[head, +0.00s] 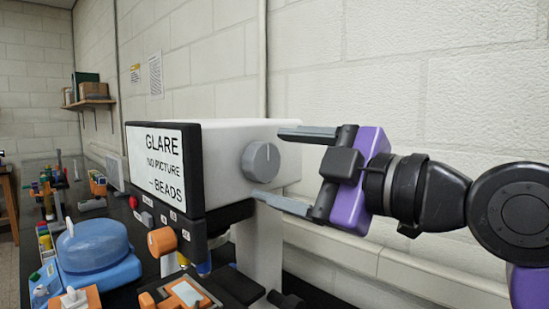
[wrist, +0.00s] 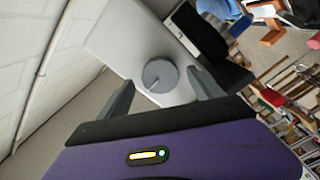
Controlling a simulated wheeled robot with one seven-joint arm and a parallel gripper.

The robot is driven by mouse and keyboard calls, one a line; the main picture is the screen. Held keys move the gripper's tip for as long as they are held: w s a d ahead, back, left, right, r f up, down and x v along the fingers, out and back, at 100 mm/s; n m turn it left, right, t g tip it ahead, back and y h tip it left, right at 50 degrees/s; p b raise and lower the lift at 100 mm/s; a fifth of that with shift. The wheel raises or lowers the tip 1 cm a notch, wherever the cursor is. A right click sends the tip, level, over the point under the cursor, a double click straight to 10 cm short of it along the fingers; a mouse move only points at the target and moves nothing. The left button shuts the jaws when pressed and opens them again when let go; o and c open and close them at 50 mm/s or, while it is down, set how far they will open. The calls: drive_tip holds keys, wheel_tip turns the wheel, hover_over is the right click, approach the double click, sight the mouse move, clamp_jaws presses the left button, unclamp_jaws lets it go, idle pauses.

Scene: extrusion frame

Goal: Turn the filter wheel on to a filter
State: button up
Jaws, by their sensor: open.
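The filter wheel is a round grey knob (head: 261,161) with a pointer line, on the right side of a pale grey instrument housing (head: 222,150). It also shows in the wrist view (wrist: 160,76), between and just beyond the fingertips. My gripper (head: 278,166) is open, its two grey fingers reaching toward the knob from the right, one above and one below its height. In the wrist view my gripper (wrist: 162,92) has nothing between its fingers, and I see no contact with the knob. The black-framed screen (head: 164,168) reads "GLARE NO PICTURE – BEADS".
Below the housing are an orange knob (head: 162,241) and an orange-framed stage (head: 187,293). A blue domed container (head: 93,245) stands at the left on the dark bench. A block wall (head: 420,80) runs close behind my arm. A small shelf (head: 89,102) hangs far left.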

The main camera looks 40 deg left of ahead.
drive_tip(key=shift+a, duration=0.95)
drive_tip(key=shift+c, duration=0.4)
drive_tip(key=c, duration=1.3)
drive_tip(key=shift+o, duration=0.2)
